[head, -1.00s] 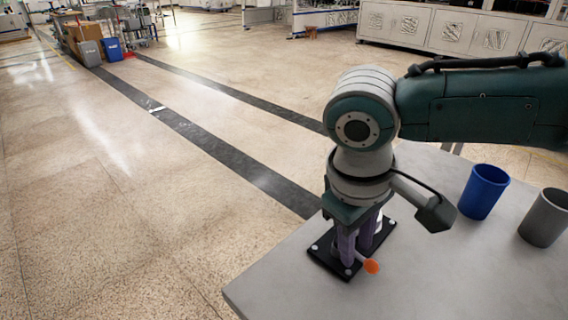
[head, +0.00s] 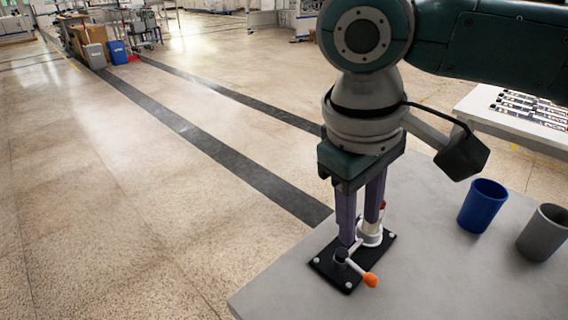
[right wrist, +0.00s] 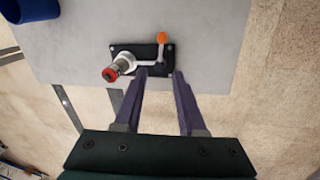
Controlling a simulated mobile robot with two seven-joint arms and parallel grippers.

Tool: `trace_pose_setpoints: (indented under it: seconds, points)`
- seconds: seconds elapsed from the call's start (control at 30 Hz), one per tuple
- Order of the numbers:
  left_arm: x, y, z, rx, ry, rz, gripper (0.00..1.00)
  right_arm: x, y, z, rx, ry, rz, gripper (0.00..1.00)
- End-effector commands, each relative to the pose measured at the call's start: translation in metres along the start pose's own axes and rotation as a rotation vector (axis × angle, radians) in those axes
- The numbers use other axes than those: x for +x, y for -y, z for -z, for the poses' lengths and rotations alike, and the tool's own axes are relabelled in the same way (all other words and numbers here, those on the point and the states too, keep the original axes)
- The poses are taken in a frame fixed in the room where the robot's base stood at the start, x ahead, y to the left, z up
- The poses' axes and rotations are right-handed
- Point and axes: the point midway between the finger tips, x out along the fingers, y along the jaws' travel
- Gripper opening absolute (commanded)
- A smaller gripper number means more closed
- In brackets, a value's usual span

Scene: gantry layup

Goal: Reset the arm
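My right gripper (head: 359,238) points down above a black base plate (head: 325,266) bolted at the corner of the grey table. In the right wrist view my right gripper (right wrist: 160,76) has its two purple fingers apart with nothing between them. The plate carries a lever with an orange knob (head: 371,280) and a white fitting (head: 371,236) with a red top. In the right wrist view the orange knob (right wrist: 162,38) and the red-tipped fitting (right wrist: 110,74) lie just beyond the fingertips. My left gripper is not in view.
A blue cup (head: 482,206) and a grey cup (head: 543,233) stand on the grey table (head: 430,285) to the right. A white table (head: 490,118) with several dark strips stands behind.

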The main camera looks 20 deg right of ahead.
Motion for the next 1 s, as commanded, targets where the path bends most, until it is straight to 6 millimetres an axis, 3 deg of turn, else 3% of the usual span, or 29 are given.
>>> trace_pose_setpoints:
  seconds: [0.5, 0.57, 0.67, 0.8, 0.9, 1.0]
  points:
    - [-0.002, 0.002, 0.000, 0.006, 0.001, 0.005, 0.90, -0.002, 0.006, -0.001, -0.013, -0.004, 0.012, 0.40]
    - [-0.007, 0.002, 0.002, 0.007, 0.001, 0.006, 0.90, -0.004, 0.017, -0.004, -0.040, -0.015, 0.035, 0.40]
    - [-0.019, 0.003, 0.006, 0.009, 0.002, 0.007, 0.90, -0.011, 0.049, -0.014, -0.110, -0.058, 0.111, 0.40]
    - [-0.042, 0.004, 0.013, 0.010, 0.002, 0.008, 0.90, -0.035, 0.101, -0.034, -0.181, -0.168, 0.255, 0.40]
    - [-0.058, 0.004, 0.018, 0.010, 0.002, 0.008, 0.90, -0.055, 0.117, -0.050, -0.167, -0.248, 0.324, 0.40]
    - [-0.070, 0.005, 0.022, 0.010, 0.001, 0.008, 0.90, -0.070, 0.116, -0.066, -0.114, -0.304, 0.345, 0.40]
